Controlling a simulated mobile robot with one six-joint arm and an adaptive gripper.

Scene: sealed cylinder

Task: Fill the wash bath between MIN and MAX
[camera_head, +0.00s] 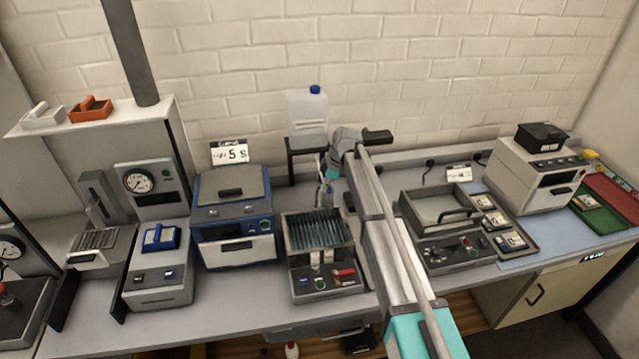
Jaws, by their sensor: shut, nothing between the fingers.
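A pale translucent container (308,112) with a blue cap stands on a raised dark stand against the back wall. A small bluish item (328,193) shows below it, beside my arm. In front is a grey unit (318,288) with a slotted, dark-finned top. I cannot tell which unit is the wash bath, and no MIN or MAX mark or liquid level is readable. My gripper (378,136) appears small and dark at the arm's end, shut and empty, near the wall.
A blue-and-white device (235,220) and a gauge unit (150,190) stand left. Small trays (500,225) lie beside the basin unit. A white device (540,175) and red and green trays (612,200) are at right. My arm crosses the bench, hiding part of it.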

